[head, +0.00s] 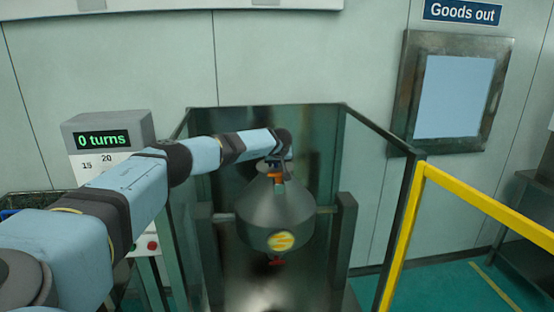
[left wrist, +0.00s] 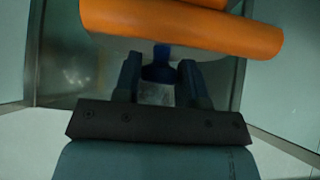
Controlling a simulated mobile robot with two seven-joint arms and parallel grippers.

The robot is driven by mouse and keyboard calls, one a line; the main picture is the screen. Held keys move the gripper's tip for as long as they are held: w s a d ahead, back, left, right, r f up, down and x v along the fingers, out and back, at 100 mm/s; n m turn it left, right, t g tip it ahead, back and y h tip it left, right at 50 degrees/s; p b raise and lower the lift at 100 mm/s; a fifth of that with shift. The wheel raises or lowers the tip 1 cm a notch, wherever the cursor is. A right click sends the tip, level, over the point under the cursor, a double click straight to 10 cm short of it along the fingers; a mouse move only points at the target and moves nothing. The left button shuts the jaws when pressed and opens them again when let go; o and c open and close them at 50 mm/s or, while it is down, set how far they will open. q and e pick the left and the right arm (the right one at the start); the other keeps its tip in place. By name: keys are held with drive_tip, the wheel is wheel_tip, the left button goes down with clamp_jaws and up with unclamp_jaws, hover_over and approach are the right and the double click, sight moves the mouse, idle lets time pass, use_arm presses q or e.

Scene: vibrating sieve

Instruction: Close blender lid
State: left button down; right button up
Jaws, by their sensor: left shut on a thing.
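The blender (head: 277,211) is a dark grey double-cone vessel hung between two posts, with a yellow-orange label on its front and a small red part at its bottom. Its top carries an orange part (head: 274,175), seemingly of the lid. My left gripper (head: 272,165) is at the top of the vessel, mostly hidden by my wrist. In the left wrist view, a wide orange bar (left wrist: 180,28) crosses beyond the fingers, and a blue piece (left wrist: 157,72) sits between them. The gripper is shut on this lid part. The seat of the lid is hidden. My right gripper is out of view.
Glass guard panels with dark frames (head: 383,150) surround the blender. A yellow rail (head: 480,205) runs at the right. A control box reading "0 turns" (head: 103,139) stands at the left. A hatch (head: 455,95) under a "Goods out" sign (head: 462,12) is in the wall.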

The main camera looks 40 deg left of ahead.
use_arm(q)
drive_tip(key=shift+s+d+f, duration=0.15)
drive_tip(key=shift+f, duration=0.25)
drive_tip(key=c, duration=0.7)
unclamp_jaws()
drive_tip(key=shift+c, duration=0.2)
drive_tip(key=shift+r, duration=0.1)
drive_tip(key=shift+r, duration=0.1)
drive_tip(key=shift+s+d+r, duration=0.1)
drive_tip(key=shift+d+r, duration=0.1)
drive_tip(key=shift+r, duration=0.2)
drive_tip(key=b+v, duration=0.1)
drive_tip(key=v, duration=1.2)
drive_tip(key=shift+b, duration=0.35)
drive_tip(key=shift+f, duration=0.15)
